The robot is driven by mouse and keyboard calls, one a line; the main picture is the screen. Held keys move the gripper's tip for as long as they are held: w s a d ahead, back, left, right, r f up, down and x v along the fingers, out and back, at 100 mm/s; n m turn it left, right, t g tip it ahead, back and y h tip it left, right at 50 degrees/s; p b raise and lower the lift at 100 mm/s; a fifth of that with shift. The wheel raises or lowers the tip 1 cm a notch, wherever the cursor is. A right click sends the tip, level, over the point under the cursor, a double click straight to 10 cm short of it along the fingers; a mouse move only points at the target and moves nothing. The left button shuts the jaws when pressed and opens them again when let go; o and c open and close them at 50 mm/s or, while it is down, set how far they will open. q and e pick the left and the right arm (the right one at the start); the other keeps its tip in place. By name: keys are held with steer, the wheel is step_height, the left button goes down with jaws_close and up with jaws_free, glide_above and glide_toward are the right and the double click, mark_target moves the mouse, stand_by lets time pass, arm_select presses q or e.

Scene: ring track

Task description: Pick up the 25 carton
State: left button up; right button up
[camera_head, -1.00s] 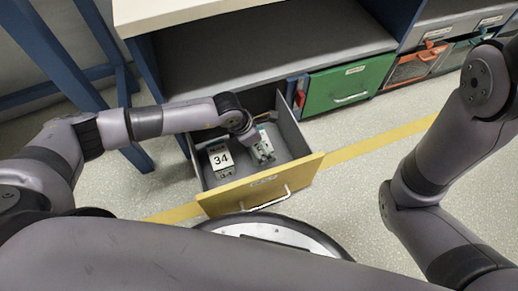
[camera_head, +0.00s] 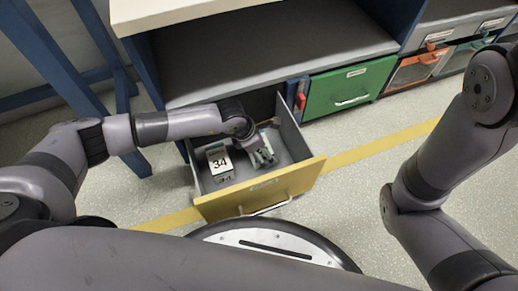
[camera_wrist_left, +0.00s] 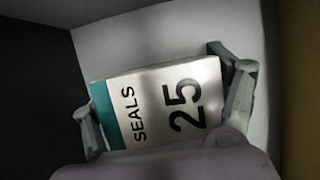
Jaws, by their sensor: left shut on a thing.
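The 25 carton (camera_wrist_left: 170,100) is white with a teal band, and reads "SEALS" and "25" in the left wrist view. It lies between the two fingers of my left gripper (camera_wrist_left: 165,100), one finger at each end. In the head view my left gripper (camera_head: 263,156) reaches down into the open yellow-fronted drawer (camera_head: 262,192) and is shut on the carton, which it mostly hides there. I cannot tell whether the carton is clear of the drawer floor. My right arm shows at the right, but its gripper is out of view.
A white carton marked 34 (camera_head: 220,164) stands in the drawer, left of my left gripper. A closed green drawer (camera_head: 347,86) and orange-framed bins (camera_head: 420,66) are to the right. A grey shelf (camera_head: 270,50) overhangs the drawer's back. A blue frame leg (camera_head: 75,80) stands at left.

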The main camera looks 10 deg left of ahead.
arm_select(q)
steer(key=c, duration=0.4)
